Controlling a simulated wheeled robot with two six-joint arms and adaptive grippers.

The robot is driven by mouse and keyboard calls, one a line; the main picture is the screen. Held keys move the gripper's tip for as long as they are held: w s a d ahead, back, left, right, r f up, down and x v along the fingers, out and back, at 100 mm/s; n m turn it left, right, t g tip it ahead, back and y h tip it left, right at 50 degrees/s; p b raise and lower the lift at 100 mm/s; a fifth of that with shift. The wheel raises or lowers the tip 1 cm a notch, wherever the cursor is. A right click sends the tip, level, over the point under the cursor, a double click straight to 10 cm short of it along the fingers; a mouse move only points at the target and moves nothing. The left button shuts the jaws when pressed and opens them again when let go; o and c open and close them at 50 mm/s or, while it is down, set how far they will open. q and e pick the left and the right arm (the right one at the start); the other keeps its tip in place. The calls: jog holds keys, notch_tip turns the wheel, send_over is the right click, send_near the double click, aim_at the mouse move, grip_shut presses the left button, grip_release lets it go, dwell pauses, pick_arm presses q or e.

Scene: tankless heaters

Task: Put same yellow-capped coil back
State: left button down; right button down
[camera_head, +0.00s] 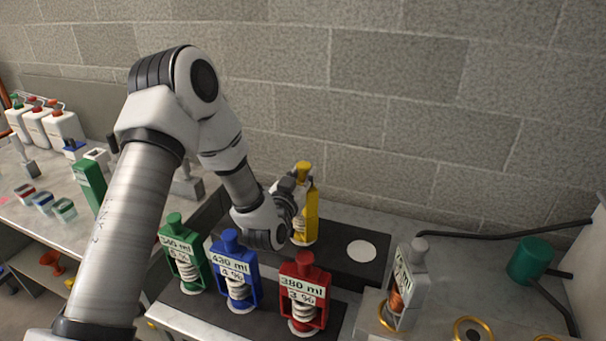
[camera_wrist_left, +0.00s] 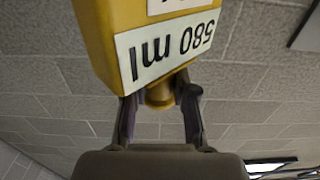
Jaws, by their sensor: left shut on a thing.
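The yellow-capped coil (camera_head: 311,212) is a yellow frame with a white coil inside and a yellow cap on top. My left gripper (camera_head: 299,184) is shut on its cap from the side. The coil is upright over the dark mat at the back, on or just above a white round spot; I cannot tell whether it touches. In the left wrist view the yellow coil (camera_wrist_left: 160,40) shows upside down with a "580 ml" label, its cap between my left fingers (camera_wrist_left: 159,100). My right gripper is not in view.
Green (camera_head: 185,253), blue (camera_head: 235,270) and red (camera_head: 304,291) coils stand in the front row. An empty white round spot (camera_head: 362,250) lies right of the yellow coil. A grey-capped coil (camera_head: 406,285) and a green cylinder (camera_head: 531,260) stand further right. A block wall is behind.

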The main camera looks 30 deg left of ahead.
pick_arm(q)
jog(key=shift+s, duration=0.1)
jog(key=c, duration=0.9)
grip_release()
jog(key=shift+f, duration=0.1)
jog(key=shift+r, duration=0.2)
jog(key=v, duration=1.2)
jog(key=shift+d, duration=0.15)
